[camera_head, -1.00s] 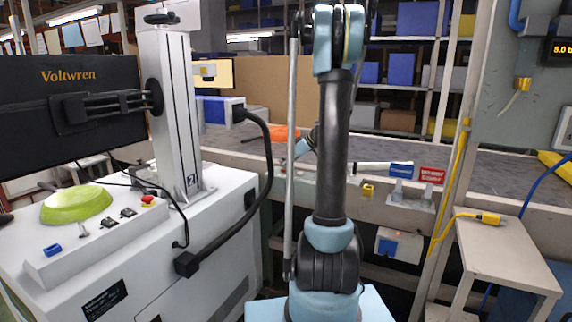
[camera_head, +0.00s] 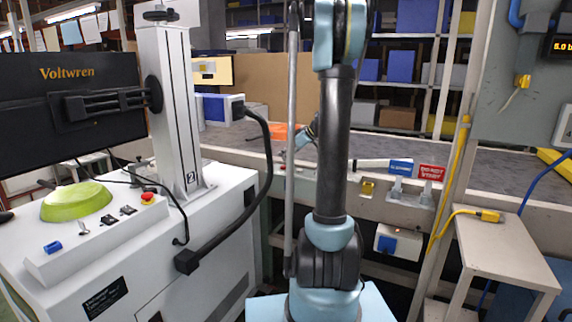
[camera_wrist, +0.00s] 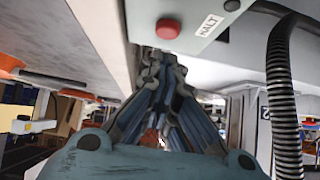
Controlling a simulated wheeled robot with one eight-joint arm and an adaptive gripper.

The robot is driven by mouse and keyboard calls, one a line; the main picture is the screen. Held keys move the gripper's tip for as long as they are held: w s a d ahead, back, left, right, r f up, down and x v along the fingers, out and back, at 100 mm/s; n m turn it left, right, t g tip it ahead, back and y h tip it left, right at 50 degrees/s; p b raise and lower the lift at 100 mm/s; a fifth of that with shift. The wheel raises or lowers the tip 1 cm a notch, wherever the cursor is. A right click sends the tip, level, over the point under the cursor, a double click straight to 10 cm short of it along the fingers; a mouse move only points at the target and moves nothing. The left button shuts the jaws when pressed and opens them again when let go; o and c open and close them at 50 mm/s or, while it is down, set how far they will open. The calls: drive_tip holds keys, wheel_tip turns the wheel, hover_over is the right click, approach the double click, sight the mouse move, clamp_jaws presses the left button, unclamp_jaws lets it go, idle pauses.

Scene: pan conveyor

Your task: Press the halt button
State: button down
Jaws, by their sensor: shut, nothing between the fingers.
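The halt button (camera_wrist: 168,28) is a round red button on a pale box marked HALT, at the top middle of the wrist view. My gripper (camera_wrist: 163,64) is shut and empty, with its fingers pointing up the picture toward the button. The fingertips show just below the button in the picture; whether they touch it I cannot tell, but a gap shows between them. In the head view my arm stands in the middle and hides most of my gripper. I cannot make out the halt button there.
A grey conveyor (camera_head: 460,192) runs behind my arm. A white cabinet (camera_head: 215,235) with a different red knob (camera_head: 148,198) and a green dome (camera_head: 76,201) stands at left. A small bench (camera_head: 505,245) stands at right. A black ribbed hose (camera_wrist: 284,95) hangs beside my gripper.

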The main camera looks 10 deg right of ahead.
drive_tip(key=v, duration=1)
drive_tip(key=shift+s+d+r, duration=0.1)
drive_tip(key=s+a+f+m+g+h, duration=0.1)
drive_tip(key=s+a+f+m, duration=0.15)
drive_tip(key=s, duration=0.45)
drive_tip(key=s+a+f+m+g+h, duration=0.15)
drive_tip(key=s+a, duration=0.25)
drive_tip(key=s, duration=0.4)
drive_tip(key=s+a+f+m+h, duration=0.1)
drive_tip(key=s+a, duration=0.2)
drive_tip(key=s, duration=0.4)
drive_tip(key=s+d+f+m+h, duration=0.1)
drive_tip(key=s+f+m+h, duration=0.1)
drive_tip(key=s+f, duration=0.4)
drive_tip(key=s+d+f+m+h, duration=0.1)
drive_tip(key=s+f+m+h, duration=0.1)
drive_tip(key=s+f, duration=0.4)
drive_tip(key=s+m, duration=0.1)
drive_tip(key=s, duration=0.4)
drive_tip(key=shift+s+d+m, duration=0.3)
drive_tip(key=shift+s+d, duration=0.05)
drive_tip(key=shift+g, duration=0.25)
